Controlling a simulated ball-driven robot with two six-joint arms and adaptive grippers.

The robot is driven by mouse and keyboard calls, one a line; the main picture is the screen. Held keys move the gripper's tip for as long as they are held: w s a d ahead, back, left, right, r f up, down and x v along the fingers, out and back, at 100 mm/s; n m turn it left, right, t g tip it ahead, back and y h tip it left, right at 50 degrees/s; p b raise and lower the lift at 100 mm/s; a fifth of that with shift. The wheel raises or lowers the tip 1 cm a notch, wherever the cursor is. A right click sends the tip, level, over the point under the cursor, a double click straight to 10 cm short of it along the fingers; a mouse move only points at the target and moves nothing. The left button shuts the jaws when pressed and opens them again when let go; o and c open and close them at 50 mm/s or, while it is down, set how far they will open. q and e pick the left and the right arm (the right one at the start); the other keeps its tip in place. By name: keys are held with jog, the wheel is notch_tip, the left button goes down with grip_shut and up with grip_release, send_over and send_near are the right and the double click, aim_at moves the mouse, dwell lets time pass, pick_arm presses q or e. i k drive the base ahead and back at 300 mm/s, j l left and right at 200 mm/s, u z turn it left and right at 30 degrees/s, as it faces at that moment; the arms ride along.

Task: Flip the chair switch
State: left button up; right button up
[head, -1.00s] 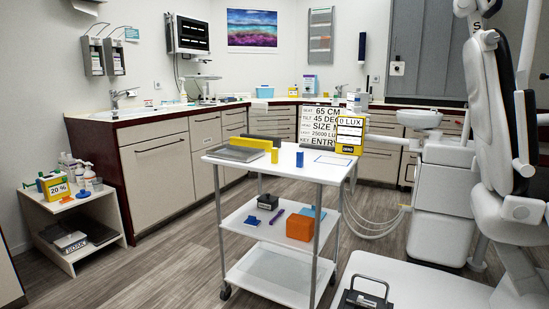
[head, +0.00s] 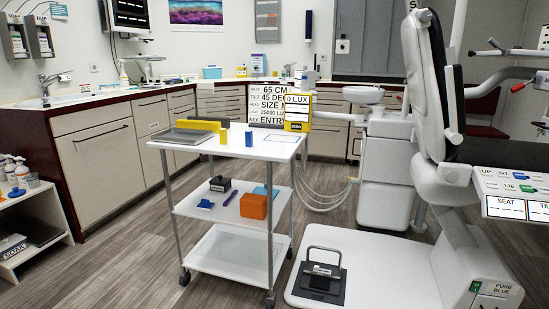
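The treatment chair (head: 425,95) stands at the right, with a pale shell and dark padding, on a broad white base plate (head: 385,275). A control panel (head: 493,187) at the right edge carries the words UP, SIT and LIE. It has a green switch (head: 521,175) and a blue switch (head: 527,188), with SEAT and TILT displays below. The panel is cut off by the picture edge. A box marked FUSE BLUE (head: 492,291) with a small green part sits low on the base plate. I cannot tell which of these is the chair switch. Neither gripper is in view.
A white trolley (head: 265,141) stands at the middle, with yellow and blue blocks on top and an orange box (head: 254,205) below. A black foot pedal (head: 320,282) with a metal handle rests on the base plate. A sign (head: 268,110) stands behind. Bare floor lies left of the trolley.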

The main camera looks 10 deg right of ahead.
aim_at(475, 287)
jog(key=z, duration=1.7)
